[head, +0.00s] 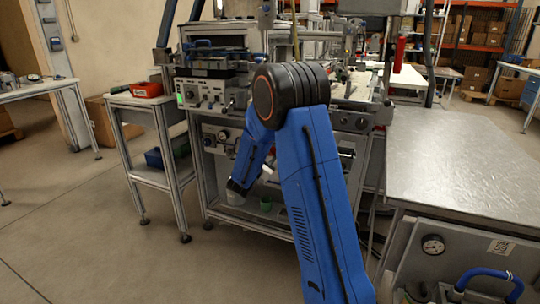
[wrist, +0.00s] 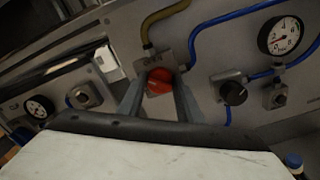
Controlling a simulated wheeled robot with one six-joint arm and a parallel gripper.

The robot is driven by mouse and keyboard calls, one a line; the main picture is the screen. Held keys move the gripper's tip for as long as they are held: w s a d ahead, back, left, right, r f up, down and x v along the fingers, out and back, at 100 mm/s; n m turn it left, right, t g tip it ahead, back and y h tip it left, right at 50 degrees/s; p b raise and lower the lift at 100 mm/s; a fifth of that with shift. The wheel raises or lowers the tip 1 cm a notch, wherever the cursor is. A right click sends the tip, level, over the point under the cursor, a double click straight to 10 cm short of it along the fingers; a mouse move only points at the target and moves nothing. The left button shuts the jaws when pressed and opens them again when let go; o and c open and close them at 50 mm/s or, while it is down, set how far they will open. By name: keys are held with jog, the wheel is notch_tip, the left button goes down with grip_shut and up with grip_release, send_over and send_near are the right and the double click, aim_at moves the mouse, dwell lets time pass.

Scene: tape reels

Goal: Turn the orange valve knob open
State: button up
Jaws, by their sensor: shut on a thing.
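The orange-red valve knob (wrist: 159,80) is on a grey panel, in the middle of the wrist view, with a yellowish hose running up from its fitting. My gripper (wrist: 159,88) has one finger on each side of the knob and is shut on it. The knob's lower part is partly hidden by the fingers. In the head view my blue arm reaches down to the front of the machine, and the knob and the fingertips are hidden there or too small to tell.
Near the knob are a black knob (wrist: 233,92), a pressure gauge (wrist: 281,35) and blue hoses (wrist: 215,27). A second gauge (wrist: 39,107) sits at left. In the head view a metal table (head: 460,160) stands at right and a small side table (head: 140,100) at left.

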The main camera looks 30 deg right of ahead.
jog(key=shift+s+f+m, duration=0.1)
jog(key=shift+m, duration=2.35)
jog(key=shift+f+m, duration=0.1)
jog(key=shift+m, duration=2.35)
jog(key=o, duration=1)
jog(key=shift+o, duration=0.2)
jog(key=shift+a, duration=0.1)
jog(key=v, duration=1.7)
jog(key=shift+s, duration=0.15)
